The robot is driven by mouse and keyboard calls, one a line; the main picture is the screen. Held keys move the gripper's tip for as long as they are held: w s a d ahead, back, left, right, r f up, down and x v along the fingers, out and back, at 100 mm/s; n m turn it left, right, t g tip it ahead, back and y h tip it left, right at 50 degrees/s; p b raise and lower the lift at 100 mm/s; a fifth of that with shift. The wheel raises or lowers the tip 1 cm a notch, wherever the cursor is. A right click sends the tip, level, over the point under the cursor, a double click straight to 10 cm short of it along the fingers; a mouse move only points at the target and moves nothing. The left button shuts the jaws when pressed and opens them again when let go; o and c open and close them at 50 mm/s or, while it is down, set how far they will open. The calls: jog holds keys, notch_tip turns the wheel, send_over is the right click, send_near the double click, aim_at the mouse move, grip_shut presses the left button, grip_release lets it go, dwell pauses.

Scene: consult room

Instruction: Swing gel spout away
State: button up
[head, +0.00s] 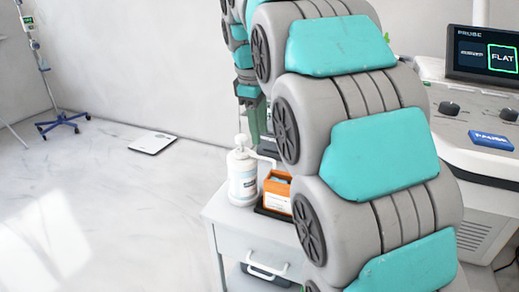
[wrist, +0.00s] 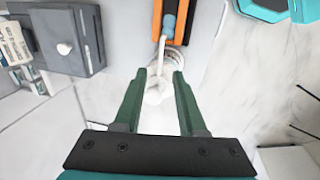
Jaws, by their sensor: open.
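The white gel bottle (head: 243,178) stands upright on the cabinet at the left of its top, with a pump head and a thin spout (head: 264,158) that points right toward the orange box. In the wrist view the pump head (wrist: 157,91) lies between the fingers, and the spout (wrist: 161,50) runs up the picture toward the orange box. My gripper (wrist: 160,74) is open, with one green finger on each side of the pump head and a visible gap to each.
The orange box (head: 278,190) stands close right of the bottle on the white cabinet (head: 240,224). An ultrasound console (head: 470,125) is at the right. A flat white scale (head: 152,143) and a pole stand (head: 62,122) are on the otherwise clear floor at left.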

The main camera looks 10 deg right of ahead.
notch_tip(320, 180, down, 6)
jog(key=shift+w+d, duration=0.4)
jog(key=shift+w, duration=0.05)
jog(key=shift+f, duration=0.1)
jog(key=shift+c, duration=0.2)
grip_shut()
dwell(1.1)
